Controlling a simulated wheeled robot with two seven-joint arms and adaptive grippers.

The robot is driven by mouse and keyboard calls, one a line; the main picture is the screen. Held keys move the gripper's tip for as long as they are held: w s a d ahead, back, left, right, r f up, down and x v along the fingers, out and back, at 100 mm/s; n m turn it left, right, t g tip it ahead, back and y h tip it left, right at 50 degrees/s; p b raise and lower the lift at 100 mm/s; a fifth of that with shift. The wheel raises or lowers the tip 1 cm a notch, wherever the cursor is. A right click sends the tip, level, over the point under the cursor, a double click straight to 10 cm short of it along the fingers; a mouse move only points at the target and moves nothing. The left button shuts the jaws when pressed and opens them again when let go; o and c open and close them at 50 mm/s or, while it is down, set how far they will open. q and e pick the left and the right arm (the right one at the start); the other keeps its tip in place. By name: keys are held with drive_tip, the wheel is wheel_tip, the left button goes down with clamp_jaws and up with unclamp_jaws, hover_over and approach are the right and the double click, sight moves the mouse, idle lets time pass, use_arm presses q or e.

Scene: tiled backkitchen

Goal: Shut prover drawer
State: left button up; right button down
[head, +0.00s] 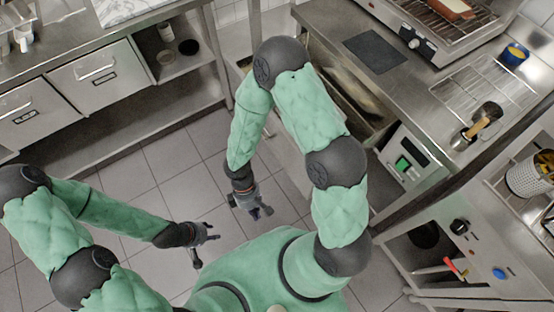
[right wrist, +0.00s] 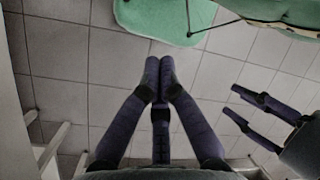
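The steel prover unit with a green-lit panel (head: 403,163) stands under the right counter in the head view. Beside the panel is an open, brownish-looking compartment (head: 350,92), partly hidden by my right arm; I cannot tell how far its drawer stands out. My right gripper (head: 251,208) hangs over the floor, left of the prover and apart from it. In the right wrist view its fingertips (right wrist: 158,66) meet with nothing between them. My left gripper (head: 206,244) is low over the tiles with its fingers apart and empty; it also shows in the right wrist view (right wrist: 245,108).
Two closed drawers (head: 97,75) sit under the left counter, beside an open shelf (head: 170,60). Tiled floor (head: 165,165) between the counters is free.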

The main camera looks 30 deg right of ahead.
drive_tip(key=w+d+r+n+t+h+b, duration=0.2)
drive_tip(key=w+d+r+n+t+h, duration=0.3)
drive_tip(key=w+r+n+h, duration=0.5)
drive_tip(key=m+b, duration=0.1)
drive_tip(key=b, duration=0.4)
approach(287, 160)
drive_tip(key=shift+y, duration=0.3)
drive_tip(key=x, duration=0.5)
drive_tip(key=shift+d+f, duration=0.1)
drive_tip(key=shift+d, duration=0.2)
